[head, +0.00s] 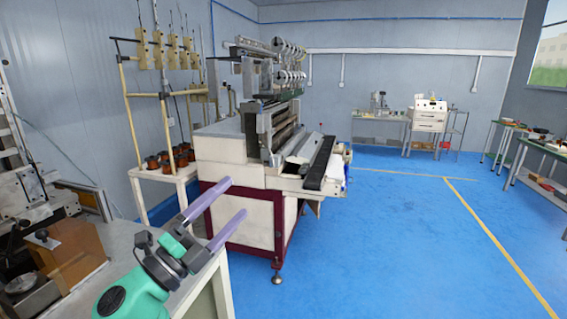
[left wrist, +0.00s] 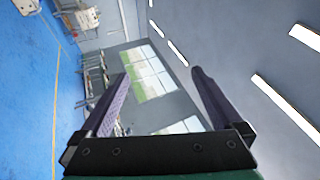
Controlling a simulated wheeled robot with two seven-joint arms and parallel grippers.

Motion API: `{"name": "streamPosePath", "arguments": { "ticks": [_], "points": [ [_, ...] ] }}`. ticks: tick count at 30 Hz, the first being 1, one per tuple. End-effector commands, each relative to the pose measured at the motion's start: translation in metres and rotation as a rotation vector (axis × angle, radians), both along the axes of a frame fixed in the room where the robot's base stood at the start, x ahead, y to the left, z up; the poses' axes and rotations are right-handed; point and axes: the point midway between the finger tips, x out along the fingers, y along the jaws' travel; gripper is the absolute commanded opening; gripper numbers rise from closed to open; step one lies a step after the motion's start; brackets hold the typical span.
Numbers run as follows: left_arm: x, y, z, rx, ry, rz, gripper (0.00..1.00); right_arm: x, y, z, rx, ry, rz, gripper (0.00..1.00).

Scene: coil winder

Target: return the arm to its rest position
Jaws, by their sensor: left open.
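My left gripper (head: 218,204) is at the lower left of the head view, with a green wrist and two long purple fingers. The fingers are spread apart, with nothing between them, and point up and to the right toward the coil winder (head: 240,215). In the head view the gripper overlaps the front of the winder's white and dark-red base; I cannot tell the distance between them. In the left wrist view both fingers (left wrist: 162,95) frame empty air, with a window and wall far behind. My right gripper is in neither view.
A grey-white table (head: 130,240) with a brown box (head: 70,255) stands at the lower left, under my left arm. A white stand (head: 165,178) with copper spools is behind it. Workbenches (head: 540,150) line the right wall. The blue floor (head: 400,240) in the middle is clear.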

Motion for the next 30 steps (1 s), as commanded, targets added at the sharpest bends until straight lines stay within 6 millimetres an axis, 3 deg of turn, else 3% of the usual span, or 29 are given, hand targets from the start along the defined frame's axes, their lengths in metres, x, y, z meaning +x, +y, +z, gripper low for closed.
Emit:
{"name": "streamPosePath", "arguments": {
  "ticks": [2, 4, 6, 9, 12, 15, 24, 30],
  "points": [
    [0.017, 0.05, -0.035, -0.299, 0.233, 0.178, 1.0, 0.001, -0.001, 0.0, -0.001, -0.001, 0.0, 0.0],
    [0.022, 0.092, -0.087, -0.516, 0.463, 0.344, 1.0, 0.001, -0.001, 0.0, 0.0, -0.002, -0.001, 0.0],
    [0.012, 0.122, -0.146, -0.673, 0.684, 0.491, 1.0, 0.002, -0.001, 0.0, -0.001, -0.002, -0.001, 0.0],
    [-0.019, 0.144, -0.223, -0.823, 0.971, 0.664, 1.0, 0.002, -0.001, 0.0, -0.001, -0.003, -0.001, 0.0],
    [-0.058, 0.149, -0.28, -0.907, 1.203, 0.792, 1.0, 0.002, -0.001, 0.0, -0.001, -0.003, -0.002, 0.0],
    [-0.098, 0.148, -0.321, -0.956, 1.398, 0.891, 1.0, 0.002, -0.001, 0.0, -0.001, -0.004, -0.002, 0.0],
    [-0.21, 0.126, -0.393, -0.997, 1.871, 1.1, 1.0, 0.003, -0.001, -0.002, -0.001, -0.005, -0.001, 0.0],
    [-0.197, 0.125, -0.492, -0.972, 1.887, 1.122, 1.0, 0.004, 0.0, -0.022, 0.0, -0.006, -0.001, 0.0]
  ]
}}
